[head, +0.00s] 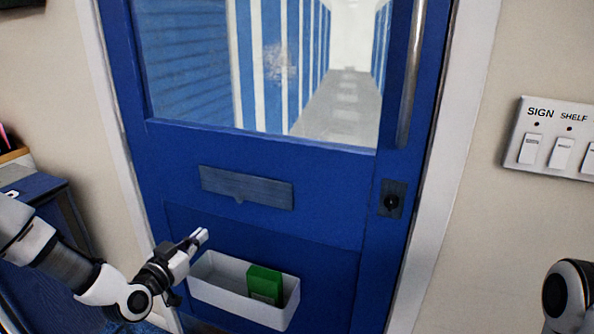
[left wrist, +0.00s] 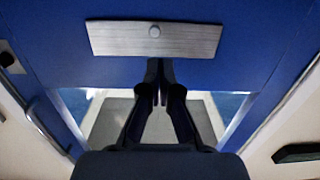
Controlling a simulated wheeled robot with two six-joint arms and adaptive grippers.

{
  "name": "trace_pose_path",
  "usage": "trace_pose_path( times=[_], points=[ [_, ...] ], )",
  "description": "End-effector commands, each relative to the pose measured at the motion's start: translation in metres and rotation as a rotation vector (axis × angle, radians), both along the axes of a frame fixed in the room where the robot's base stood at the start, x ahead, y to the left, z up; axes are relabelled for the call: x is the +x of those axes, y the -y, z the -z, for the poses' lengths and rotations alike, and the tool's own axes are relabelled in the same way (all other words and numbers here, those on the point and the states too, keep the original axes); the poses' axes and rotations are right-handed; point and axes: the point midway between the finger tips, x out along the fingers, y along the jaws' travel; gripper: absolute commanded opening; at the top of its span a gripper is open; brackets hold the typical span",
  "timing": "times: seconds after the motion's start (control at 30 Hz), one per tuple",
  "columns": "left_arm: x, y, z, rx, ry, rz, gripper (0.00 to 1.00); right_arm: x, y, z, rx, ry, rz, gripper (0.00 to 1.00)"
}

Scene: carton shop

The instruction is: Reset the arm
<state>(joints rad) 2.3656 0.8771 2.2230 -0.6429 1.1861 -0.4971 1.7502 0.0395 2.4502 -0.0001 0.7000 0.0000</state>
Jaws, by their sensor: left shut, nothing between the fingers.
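My left gripper (head: 199,237) is shut and empty in front of the blue door (head: 330,222). In the head view it is below and left of the grey metal plate on the door (head: 246,187), close to the upper left of a white bin. In the left wrist view the shut fingers (left wrist: 159,98) point toward the same plate (left wrist: 155,40), which seems turned over there. I cannot tell whether the fingers touch the door. Part of my right arm (head: 568,297) shows at the lower right edge; its gripper is out of view.
The white bin (head: 225,294) on the lower door holds a green box (head: 265,284). A vertical handle (head: 412,75) and a lock (head: 391,201) are on the door's right side. A switch panel (head: 552,136) marked SIGN and SHELF is on the right wall. Blue furniture (head: 38,187) stands at left.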

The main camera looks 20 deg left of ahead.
Motion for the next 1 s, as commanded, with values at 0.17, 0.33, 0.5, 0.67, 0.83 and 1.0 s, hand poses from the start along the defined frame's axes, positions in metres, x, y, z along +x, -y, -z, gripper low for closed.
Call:
trace_pose_path(
  times=[0.17, 0.33, 0.5, 0.67, 0.83, 1.0],
  points=[
    [-0.006, 0.017, 0.029, 0.042, -0.086, 0.046, 0.00, 0.000, 0.000, -0.008, 0.000, 0.000, 0.001, 0.66],
    [-0.051, 0.094, 0.124, 0.165, -0.400, 0.230, 0.00, 0.000, 0.000, -0.025, 0.000, 0.000, 0.000, 0.66],
    [-0.157, 0.150, 0.223, 0.193, -0.873, 0.316, 0.00, 0.000, 0.000, -0.037, 0.000, 0.000, 0.001, 0.66],
    [-0.270, 0.160, 0.267, 0.176, -1.304, 0.210, 0.00, 0.000, 0.000, -0.042, 0.000, 0.000, 0.000, 0.66],
    [-0.315, 0.140, 0.267, 0.033, -1.523, -0.076, 0.00, 0.000, 0.000, -0.040, 0.000, 0.000, 0.001, 0.66],
    [-0.314, 0.141, 0.267, 0.020, -1.522, -0.087, 0.00, 0.000, 0.000, -0.040, 0.000, 0.000, 0.000, 0.66]
  ],
)
